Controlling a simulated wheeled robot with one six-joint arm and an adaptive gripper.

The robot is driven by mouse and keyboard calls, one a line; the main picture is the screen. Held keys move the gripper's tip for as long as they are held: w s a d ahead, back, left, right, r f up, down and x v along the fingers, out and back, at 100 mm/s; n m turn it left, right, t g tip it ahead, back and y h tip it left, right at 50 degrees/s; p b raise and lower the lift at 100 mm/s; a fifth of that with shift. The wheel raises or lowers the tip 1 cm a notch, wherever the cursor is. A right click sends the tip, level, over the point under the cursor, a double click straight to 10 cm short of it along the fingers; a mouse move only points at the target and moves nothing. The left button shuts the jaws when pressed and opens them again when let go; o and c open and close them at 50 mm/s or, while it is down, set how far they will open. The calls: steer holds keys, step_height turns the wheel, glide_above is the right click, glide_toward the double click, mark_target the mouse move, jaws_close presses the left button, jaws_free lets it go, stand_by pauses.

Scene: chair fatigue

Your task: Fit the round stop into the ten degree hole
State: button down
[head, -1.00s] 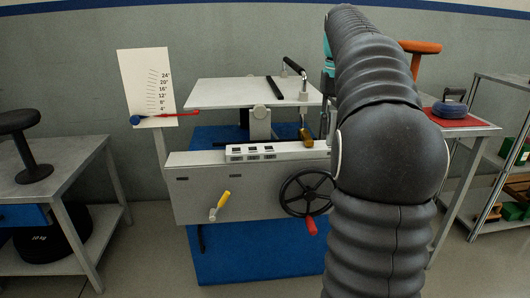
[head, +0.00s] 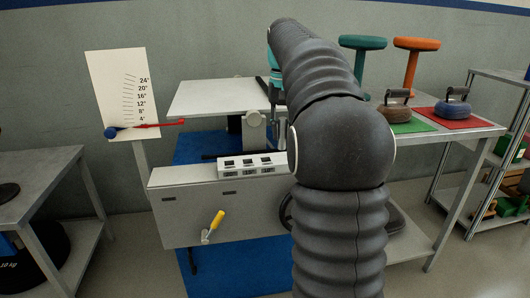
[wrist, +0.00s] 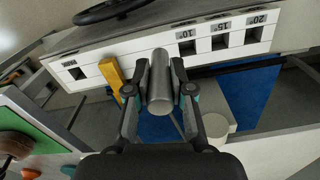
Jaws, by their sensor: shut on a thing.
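My gripper (wrist: 160,78) is shut on the round stop (wrist: 160,86), a grey metal cylinder held between its two fingers in the wrist view. The white block (wrist: 152,40) carries a row of dark square openings. The ten degree hole (wrist: 187,47) sits under the label 10, up and right of the cylinder, which appears apart from it. The block also shows in the head view (head: 262,162), on top of the machine. There my arm hides the fingers and the stop. A yellow piece (wrist: 113,78) is left of my gripper; whether it sits in a hole is unclear.
A tilted light plate (head: 215,97) is behind the block. A yellow-handled crank (head: 216,222) sticks out in front. A handwheel (wrist: 105,10) is at upper left in the wrist view. A side table with a green mat (head: 405,126) and a red mat (head: 464,116) stands right.

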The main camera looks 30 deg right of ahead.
steer(key=w+a+f, duration=0.2)
steer(key=w+a, duration=0.1)
steer(key=shift+f, duration=0.3)
steer(key=shift+f+b, duration=0.45)
steer(key=shift+f, duration=1.8)
steer(key=c, duration=1)
jaws_free()
steer(key=shift+w, duration=0.1)
steer(key=shift+r, duration=0.1)
step_height(320, 180, up, 12)
steer(key=shift+r+p, duration=0.15)
steer(key=shift+p, duration=0.65)
